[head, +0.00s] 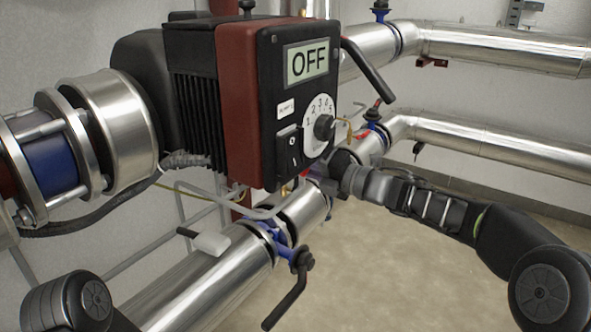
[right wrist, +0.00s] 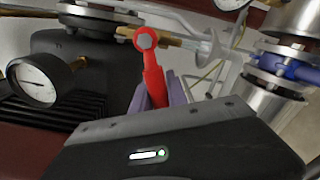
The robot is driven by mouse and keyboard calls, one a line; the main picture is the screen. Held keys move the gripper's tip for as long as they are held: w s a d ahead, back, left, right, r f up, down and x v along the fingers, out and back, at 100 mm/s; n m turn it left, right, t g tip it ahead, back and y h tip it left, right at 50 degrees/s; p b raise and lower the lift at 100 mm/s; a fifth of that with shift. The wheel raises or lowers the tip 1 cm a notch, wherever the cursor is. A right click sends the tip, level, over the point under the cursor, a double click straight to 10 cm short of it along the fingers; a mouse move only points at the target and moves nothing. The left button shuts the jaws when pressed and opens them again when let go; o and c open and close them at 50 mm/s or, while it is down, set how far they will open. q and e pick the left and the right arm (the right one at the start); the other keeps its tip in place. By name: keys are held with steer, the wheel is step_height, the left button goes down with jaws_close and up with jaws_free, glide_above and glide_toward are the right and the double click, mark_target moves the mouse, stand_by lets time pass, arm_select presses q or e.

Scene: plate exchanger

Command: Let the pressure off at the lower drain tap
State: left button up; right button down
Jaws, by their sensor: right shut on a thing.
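In the right wrist view, a red tap lever (right wrist: 152,82) with a round grey bolt head sits on a brass drain tap (right wrist: 178,42). My right gripper (right wrist: 160,92) is shut on the lever, its purple fingers on either side of it. In the head view my right gripper (head: 338,168) reaches in from the right, just below the pump's front box; its fingertips are largely hidden there. A bit of brass shows under the box. Only a part of my left arm shows at the lower left; its gripper is out of view.
The pump box (head: 293,105) has a display reading OFF, a dial and a switch. Black lever handles (head: 368,70) stick out near it, another (head: 290,290) lower down. Silver pipes (head: 200,285) run below and behind. A pressure gauge (right wrist: 40,80) is left of the lever. Open floor lies lower right.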

arm_select(q)
steer(key=shift+w+f+b, duration=0.25)
steer(key=shift+f+b, duration=0.65)
steer(key=shift+f, duration=0.4)
arm_select(e)
steer(key=shift+w+d+f+n, duration=0.1)
steer(key=shift+f+n, duration=0.25)
steer(key=shift+n, duration=0.2)
steer(key=shift+w+d+f+n, duration=0.1)
steer(key=shift+f+n, duration=0.2)
steer(key=shift+n, duration=0.25)
steer(key=c, duration=1.3)
jaws_free()
steer(key=shift+r, duration=0.1)
arm_select(q)
steer(key=shift+s+r+p, duration=0.2)
steer(key=shift+r+p, duration=0.6)
arm_select(e)
steer(key=v, duration=0.7)
steer(key=shift+s+d, duration=0.25)
steer(key=shift+d, duration=0.05)
steer(key=shift+c, duration=0.4)
